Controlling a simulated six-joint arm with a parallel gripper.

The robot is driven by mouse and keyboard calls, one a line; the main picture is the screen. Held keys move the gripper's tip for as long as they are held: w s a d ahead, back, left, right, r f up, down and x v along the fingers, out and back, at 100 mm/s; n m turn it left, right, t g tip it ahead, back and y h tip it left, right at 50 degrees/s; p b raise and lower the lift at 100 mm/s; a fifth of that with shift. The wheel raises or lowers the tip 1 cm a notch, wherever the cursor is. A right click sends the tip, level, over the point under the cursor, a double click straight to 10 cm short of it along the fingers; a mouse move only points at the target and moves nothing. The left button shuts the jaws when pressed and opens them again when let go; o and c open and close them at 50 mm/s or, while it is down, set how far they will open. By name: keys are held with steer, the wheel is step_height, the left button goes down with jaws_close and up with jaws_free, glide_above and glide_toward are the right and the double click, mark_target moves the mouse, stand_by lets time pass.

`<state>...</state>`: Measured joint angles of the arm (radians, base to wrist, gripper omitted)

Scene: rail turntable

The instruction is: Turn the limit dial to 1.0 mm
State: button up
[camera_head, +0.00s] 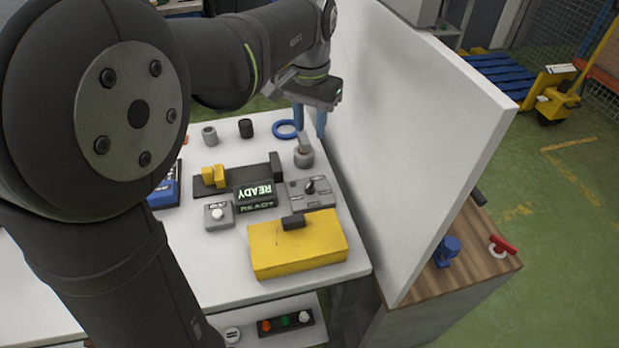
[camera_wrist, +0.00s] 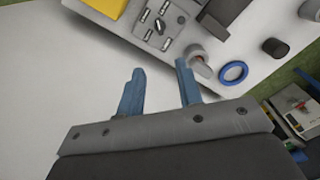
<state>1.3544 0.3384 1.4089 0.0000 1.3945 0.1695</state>
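A grey plate with a dark pointer knob (camera_head: 312,187) and small labels around it stands on the white table; it looks like the limit dial. The labels are too small to read. The same plate shows at the top of the wrist view (camera_wrist: 161,25), beyond my fingertips. My gripper (camera_head: 310,122) is open and empty, with its two blue fingers apart, near the white wall at the back right of the table. In the wrist view the gap between the fingers (camera_wrist: 161,72) holds nothing. My gripper is apart from the dial plate.
A grey round piece with an upright part (camera_head: 304,157) stands between my gripper and the plate. The READY display (camera_head: 255,195), yellow box (camera_head: 297,245), white-button box (camera_head: 218,215) and blue ring (camera_head: 286,129) are nearby. The tall white wall (camera_head: 420,110) closes the right side.

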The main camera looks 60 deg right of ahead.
mark_target(310, 183)
step_height(310, 183, down, 17)
steer(key=shift+f, duration=0.1)
stand_by(0.4)
jaws_close()
